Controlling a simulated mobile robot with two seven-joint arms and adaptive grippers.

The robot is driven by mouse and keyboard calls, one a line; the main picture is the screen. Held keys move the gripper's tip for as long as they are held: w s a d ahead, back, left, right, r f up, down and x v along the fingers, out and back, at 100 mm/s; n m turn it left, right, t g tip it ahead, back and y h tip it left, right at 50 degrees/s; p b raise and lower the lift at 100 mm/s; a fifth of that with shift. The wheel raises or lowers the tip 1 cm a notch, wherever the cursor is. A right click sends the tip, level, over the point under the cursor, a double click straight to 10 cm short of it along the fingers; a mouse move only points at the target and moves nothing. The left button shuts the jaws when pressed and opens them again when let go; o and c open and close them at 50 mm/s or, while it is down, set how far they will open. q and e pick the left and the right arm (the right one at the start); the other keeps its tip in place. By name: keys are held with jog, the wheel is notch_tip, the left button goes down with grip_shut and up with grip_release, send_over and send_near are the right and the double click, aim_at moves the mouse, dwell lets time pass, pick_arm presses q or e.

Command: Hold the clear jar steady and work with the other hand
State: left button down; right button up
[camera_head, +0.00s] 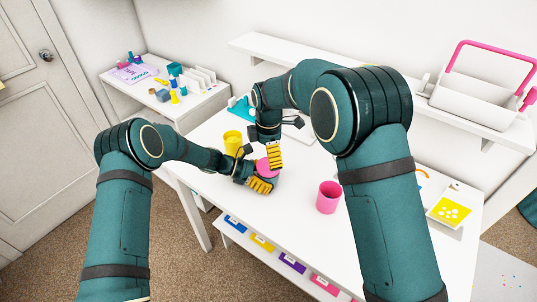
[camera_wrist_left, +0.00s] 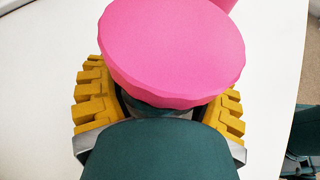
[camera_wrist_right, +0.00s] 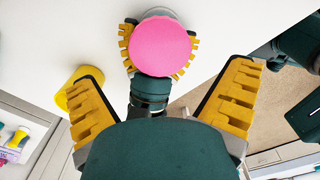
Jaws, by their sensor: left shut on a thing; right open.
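The clear jar is mostly hidden under its pink lid (camera_wrist_left: 172,50) and between my left gripper's fingers. The round pink lid also shows in the right wrist view (camera_wrist_right: 160,46) and, partly covered, in the head view (camera_head: 264,165). My left gripper (camera_head: 262,184) is shut on the jar, low on the white table, with yellow fingers on both sides of it (camera_wrist_left: 160,108). My right gripper (camera_head: 275,157) is open and empty above the lid; its yellow fingers are spread wide in its own wrist view (camera_wrist_right: 165,105). No contact between it and the lid shows.
A yellow cup (camera_head: 232,142) stands left of the jar and a pink cup (camera_head: 328,197) to its right. A yellow card (camera_head: 450,208) lies at the table's right. A shelf behind holds a white caddy with a pink handle (camera_head: 480,95). Table between jar and pink cup is clear.

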aim_at(268, 175)
notch_tip(268, 175, up, 3)
jog(key=n, duration=0.2)
jog(key=shift+d+n, duration=0.1)
jog(key=shift+n, duration=0.2)
jog(key=shift+f, duration=0.15)
jog(key=shift+f, duration=3.95)
jog(key=c, duration=1.3)
jog(key=m, duration=0.3)
